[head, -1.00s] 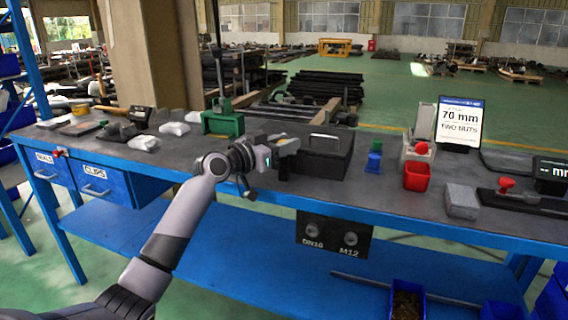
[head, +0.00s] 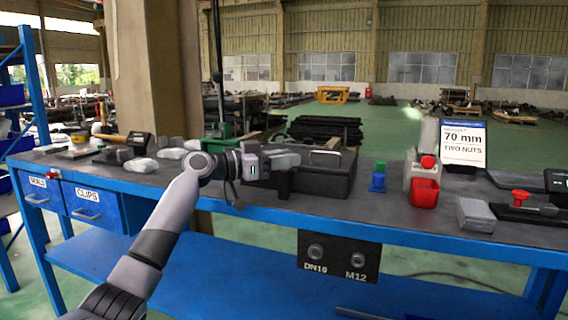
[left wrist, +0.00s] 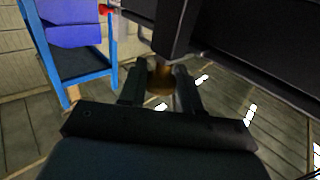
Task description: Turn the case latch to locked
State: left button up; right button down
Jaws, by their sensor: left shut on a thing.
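The dark case (head: 332,180) sits on the workbench near its front edge, with a pale handle on its lid. My left gripper (head: 284,182) is at the case's left front. In the left wrist view the fingers (left wrist: 160,88) are shut on a brownish, rounded part, which I take to be the case latch (left wrist: 160,78). A dark post of the case stands right above it. The latch itself is hidden behind the gripper in the head view, and its turn angle cannot be told. My right gripper is not in view.
Right of the case stand a blue part (head: 377,177), a red bin (head: 424,192) and a grey block (head: 474,214). A sign (head: 463,143) reads 70 mm, two nuts. Below the bench edge hangs a DN10/M12 plate (head: 338,257). White packets (head: 141,165) lie at left.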

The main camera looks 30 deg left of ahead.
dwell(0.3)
pick_arm(q)
jog(key=o, duration=1)
jog(key=shift+o, duration=0.2)
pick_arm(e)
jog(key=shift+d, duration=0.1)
pick_arm(q)
jog(key=v, duration=0.6)
jog(key=shift+s+a+f, duration=0.1)
jog(key=shift+s, duration=0.05)
jog(key=shift+s+a, duration=0.2)
jog(key=shift+s, duration=0.1)
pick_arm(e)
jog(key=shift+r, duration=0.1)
